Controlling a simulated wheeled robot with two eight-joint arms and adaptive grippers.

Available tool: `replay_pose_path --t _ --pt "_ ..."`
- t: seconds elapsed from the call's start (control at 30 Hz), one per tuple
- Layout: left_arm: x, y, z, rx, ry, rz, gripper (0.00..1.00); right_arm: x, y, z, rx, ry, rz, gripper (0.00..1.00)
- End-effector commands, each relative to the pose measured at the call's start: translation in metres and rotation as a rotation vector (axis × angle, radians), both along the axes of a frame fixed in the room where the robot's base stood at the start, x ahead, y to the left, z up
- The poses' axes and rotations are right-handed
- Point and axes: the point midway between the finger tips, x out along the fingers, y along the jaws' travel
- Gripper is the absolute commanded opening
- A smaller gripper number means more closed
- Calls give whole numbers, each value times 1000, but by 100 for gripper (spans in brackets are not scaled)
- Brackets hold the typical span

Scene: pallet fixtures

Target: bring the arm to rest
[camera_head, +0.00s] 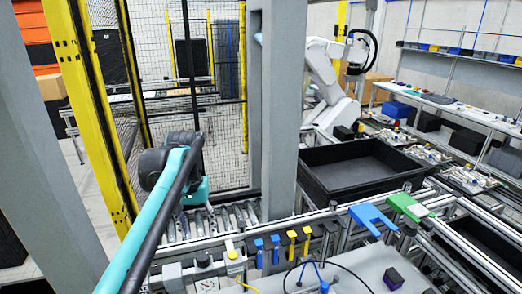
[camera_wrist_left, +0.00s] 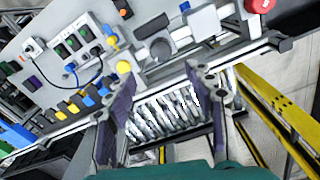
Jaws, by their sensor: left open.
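My left arm (camera_head: 150,228), teal and black, comes in from the lower left in the head view and bends at a dark wrist above the roller conveyor. My left gripper (camera_wrist_left: 160,78) shows in the left wrist view with its two dark fingers spread apart and nothing between them. The conveyor's metal rollers (camera_wrist_left: 165,118) lie beyond the fingers, below the gripper. In the head view the fingers are mostly hidden behind the wrist. My right gripper is in neither view.
A grey pillar (camera_head: 281,120) stands just right of the arm, and a yellow post (camera_head: 88,110) stands left. A black bin (camera_head: 350,168) sits right of the pillar. A work panel with blue and yellow clips (camera_head: 292,237) lies in front. A white robot arm (camera_head: 328,75) stands behind.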

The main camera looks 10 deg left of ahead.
Motion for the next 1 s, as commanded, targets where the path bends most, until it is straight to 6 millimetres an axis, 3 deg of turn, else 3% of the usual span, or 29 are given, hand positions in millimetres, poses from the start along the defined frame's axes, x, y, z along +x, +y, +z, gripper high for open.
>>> replay_pose_path --t 0.27,0.5,0.8,1.0 --pt "-62 -32 -26 26 -206 -66 54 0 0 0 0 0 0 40" --pt "-120 -56 -73 45 -418 -128 54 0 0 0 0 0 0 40" --pt "-166 -71 -130 56 -600 -180 54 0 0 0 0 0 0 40" --pt "-165 -71 -180 57 -606 -180 54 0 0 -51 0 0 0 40"
